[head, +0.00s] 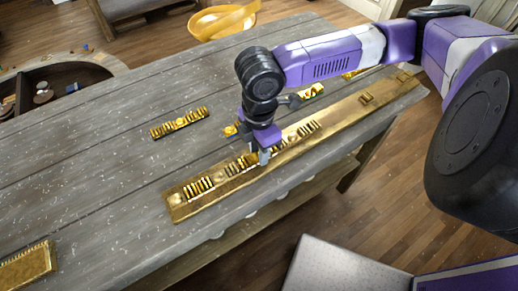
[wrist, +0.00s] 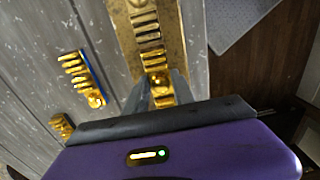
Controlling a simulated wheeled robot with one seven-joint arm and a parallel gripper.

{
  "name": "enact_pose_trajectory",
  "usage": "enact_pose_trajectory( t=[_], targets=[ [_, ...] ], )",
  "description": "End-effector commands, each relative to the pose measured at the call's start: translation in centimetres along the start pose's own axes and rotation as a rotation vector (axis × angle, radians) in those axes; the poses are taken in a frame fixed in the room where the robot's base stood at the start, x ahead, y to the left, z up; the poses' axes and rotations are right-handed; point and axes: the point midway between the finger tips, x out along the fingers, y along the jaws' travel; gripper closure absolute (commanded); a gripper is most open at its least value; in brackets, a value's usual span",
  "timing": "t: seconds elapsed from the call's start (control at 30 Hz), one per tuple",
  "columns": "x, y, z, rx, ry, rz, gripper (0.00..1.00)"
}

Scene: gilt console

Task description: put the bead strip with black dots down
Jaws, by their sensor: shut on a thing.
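My gripper (head: 264,158) points down over the long gilt board (head: 345,108) on the grey table. It is shut on a small gold bead strip (wrist: 160,92), which shows between the fingers in the wrist view. The strip is at or just above the board; I cannot tell whether it touches. Its black dots are too small to make out, and my gripper hides part of it. A ribbed gold strip (head: 199,187) lies on the board's near left part, and another ribbed piece (head: 302,130) lies right of my gripper.
A loose gold strip (head: 180,123) lies on the table left of my gripper. Another (head: 313,91) lies behind the board. A gold slab (head: 28,266) is at the lower left. The table's left middle is clear.

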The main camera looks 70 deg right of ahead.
Motion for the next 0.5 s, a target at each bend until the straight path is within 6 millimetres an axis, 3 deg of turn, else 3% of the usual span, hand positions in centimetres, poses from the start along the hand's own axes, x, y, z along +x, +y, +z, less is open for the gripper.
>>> enact_pose_trajectory(
  t=[0.27,0.3,0.4,0.5],
  targets=[
    [0.36,0.01,-0.01,0.0,0.0,0.0,1.0],
    [0.32,0.01,0.0,0.0,0.0,0.0,0.66],
    [0.27,0.02,0.0,0.0,0.0,0.0,0.48],
    [0.26,0.02,0.0,0.0,0.0,0.0,0.48]
  ],
)
